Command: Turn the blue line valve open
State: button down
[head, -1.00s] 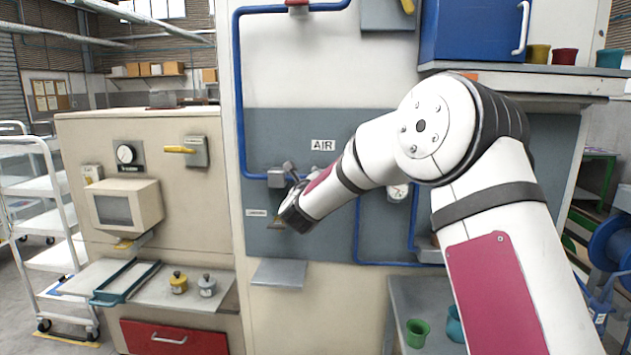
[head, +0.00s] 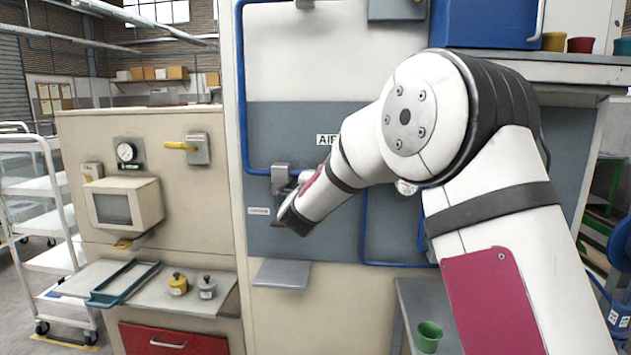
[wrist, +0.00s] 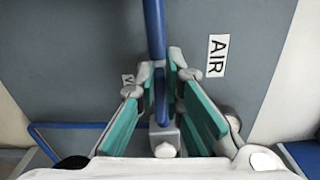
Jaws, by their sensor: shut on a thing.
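The blue line (head: 240,90) runs down the wall panel and turns right into a grey valve body (head: 280,175). My gripper (wrist: 165,68) is at this valve, and in the wrist view its teal-padded fingers stand on either side of the blue pipe (wrist: 154,28). The fingers are shut on the valve handle (wrist: 162,100), which is mostly hidden between them. A grey fitting (wrist: 162,140) shows between the fingers near the palm. In the head view my wrist covers much of the grip, so the handle's exact angle cannot be told.
An AIR label (wrist: 217,56) is on the panel close to the fingers. A small grey shelf (head: 282,273) juts out below. A yellow-handled switch (head: 197,148) is on the cream cabinet at the left. A green cup (head: 428,337) stands at lower right.

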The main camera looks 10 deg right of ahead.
jog(key=shift+d+n, duration=0.1)
jog(key=shift+n, duration=0.5)
jog(key=c, duration=1.7)
grip_release()
jog(key=shift+w+f, duration=0.1)
jog(key=v, duration=1.2)
